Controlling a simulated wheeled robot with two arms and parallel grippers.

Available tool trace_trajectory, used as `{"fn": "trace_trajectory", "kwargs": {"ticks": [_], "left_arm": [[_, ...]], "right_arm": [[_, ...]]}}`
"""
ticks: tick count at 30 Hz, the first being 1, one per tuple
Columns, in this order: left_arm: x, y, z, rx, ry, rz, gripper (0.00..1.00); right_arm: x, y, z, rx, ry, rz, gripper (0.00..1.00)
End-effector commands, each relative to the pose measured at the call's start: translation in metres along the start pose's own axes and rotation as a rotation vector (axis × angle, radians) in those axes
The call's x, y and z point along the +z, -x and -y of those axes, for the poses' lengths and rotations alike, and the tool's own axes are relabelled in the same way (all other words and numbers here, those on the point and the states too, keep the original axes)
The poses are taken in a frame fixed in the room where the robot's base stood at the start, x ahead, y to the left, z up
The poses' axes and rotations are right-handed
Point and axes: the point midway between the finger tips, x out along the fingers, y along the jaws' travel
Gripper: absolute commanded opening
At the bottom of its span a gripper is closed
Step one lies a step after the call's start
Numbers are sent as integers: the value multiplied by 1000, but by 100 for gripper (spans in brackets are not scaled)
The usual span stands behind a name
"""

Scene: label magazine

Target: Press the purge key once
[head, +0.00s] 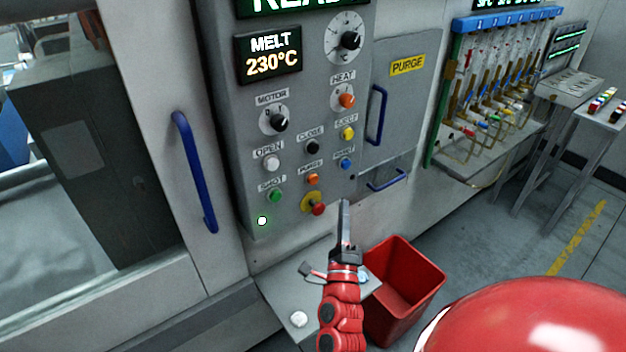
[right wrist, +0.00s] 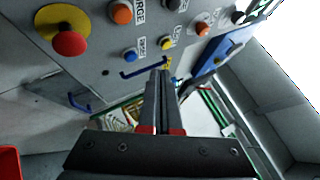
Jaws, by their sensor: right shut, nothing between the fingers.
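The purge key (head: 313,179) is a small orange button under a PURGE label on the grey control panel (head: 237,120) in the head view. In the right wrist view it is the orange button (right wrist: 121,12) at the top, beside a partly cut-off label. My right gripper (head: 345,203) is shut and empty, its fingers pointing up in the head view. Its tips show below and right of the key there. In the right wrist view the gripper (right wrist: 161,72) shows apart from the key, with the tips lower right of it. My left gripper is not in view.
A red emergency knob on yellow (head: 318,209) sits just below the key, and a blue button (head: 346,164) is to its right. Other buttons and dials surround them. A blue door handle (head: 377,115) stands right of the panel. A red bin (head: 425,290) is below.

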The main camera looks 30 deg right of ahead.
Motion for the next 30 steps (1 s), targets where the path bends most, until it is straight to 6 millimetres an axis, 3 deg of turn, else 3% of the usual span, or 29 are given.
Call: {"fn": "trace_trajectory", "kwargs": {"ticks": [14, 21, 30], "left_arm": [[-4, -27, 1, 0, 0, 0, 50], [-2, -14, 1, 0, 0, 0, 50], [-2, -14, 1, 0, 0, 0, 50]], "right_arm": [[30, -42, -28, 4, 1, 1, 0], [40, -55, -42, 0, 1, 0, 0], [44, -60, -44, 1, 2, 0, 0]]}}
